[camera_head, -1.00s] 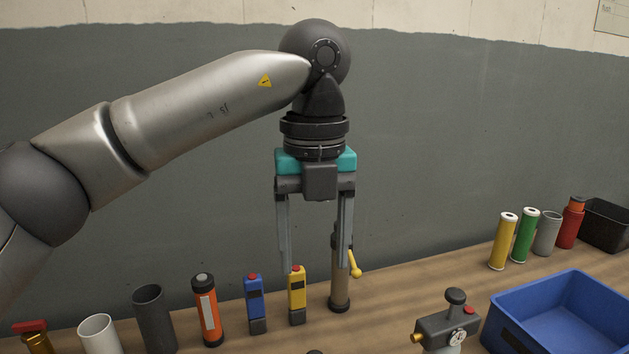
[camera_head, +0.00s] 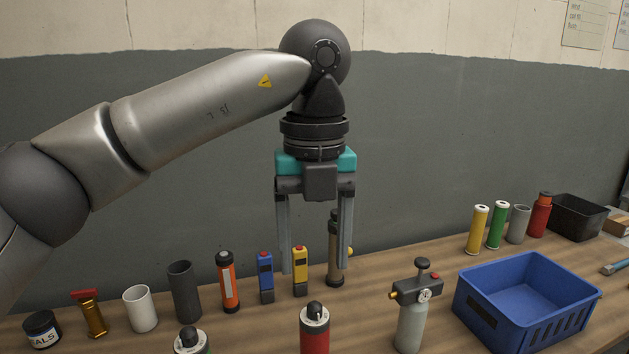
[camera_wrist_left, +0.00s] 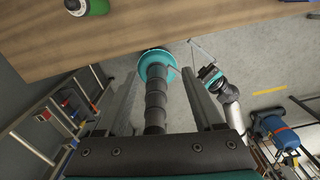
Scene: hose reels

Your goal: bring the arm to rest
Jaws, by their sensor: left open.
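My left gripper (camera_head: 314,268) hangs fingers down in the middle of the head view, with its fingers apart and nothing between them. Its arm comes in from the left. In the picture its fingertips overlap the row of items behind. In the left wrist view the two fingers (camera_wrist_left: 160,98) are also apart and empty, with the bench edge and floor beyond. My right gripper cannot be made out in the head view.
The wooden bench (camera_head: 255,333) holds a blue crate (camera_head: 490,322), a grey bottle with a valve head (camera_head: 411,325), a red cylinder (camera_head: 315,335), an orange torch (camera_head: 228,284), a yellow device (camera_head: 300,272) and a blue device (camera_head: 265,280). A black bin (camera_head: 578,222) stands far right.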

